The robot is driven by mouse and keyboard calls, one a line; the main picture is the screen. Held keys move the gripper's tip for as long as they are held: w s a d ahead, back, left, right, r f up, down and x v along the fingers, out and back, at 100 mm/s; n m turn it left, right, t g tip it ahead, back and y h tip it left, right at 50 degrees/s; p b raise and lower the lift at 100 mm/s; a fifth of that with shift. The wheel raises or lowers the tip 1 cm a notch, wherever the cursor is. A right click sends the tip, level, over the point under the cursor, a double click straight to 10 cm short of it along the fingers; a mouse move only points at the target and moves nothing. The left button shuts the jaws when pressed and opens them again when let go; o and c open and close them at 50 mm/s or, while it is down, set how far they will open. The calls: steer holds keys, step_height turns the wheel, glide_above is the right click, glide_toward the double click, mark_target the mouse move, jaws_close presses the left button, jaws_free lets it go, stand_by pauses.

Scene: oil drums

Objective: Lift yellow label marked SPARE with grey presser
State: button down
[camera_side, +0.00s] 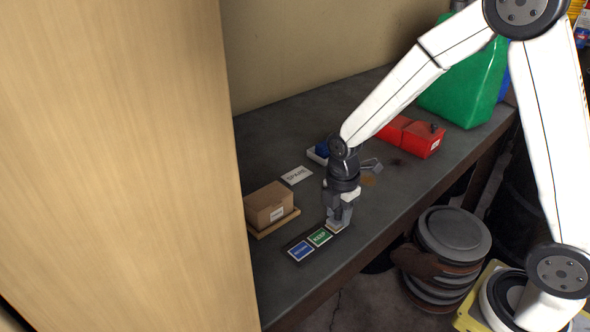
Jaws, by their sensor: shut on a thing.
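My gripper (341,206) points down over the right end of a dark strip on the bench. It is shut on a small grey block, seemingly the grey presser (338,216), partly hidden by the fingers. A pale edge shows just under the block; whether it is the yellow label, and whether the block touches it, I cannot tell. A green label (319,237) and a blue label (300,251) lie to the left along the strip. A whitish card reading SPARE (297,175) lies farther back on the bench.
A cardboard box (270,205) on a wooden board stands left of my gripper. A white tray with a blue thing (320,151) lies behind. A red case (423,140) and green canister (468,85) stand at back right. The dark bench (375,225) is clear right of the gripper.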

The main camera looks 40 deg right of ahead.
steer(key=shift+f, duration=0.45)
stand_by(1.5)
steer(key=shift+r, duration=0.15)
steer(key=shift+r, duration=3.45)
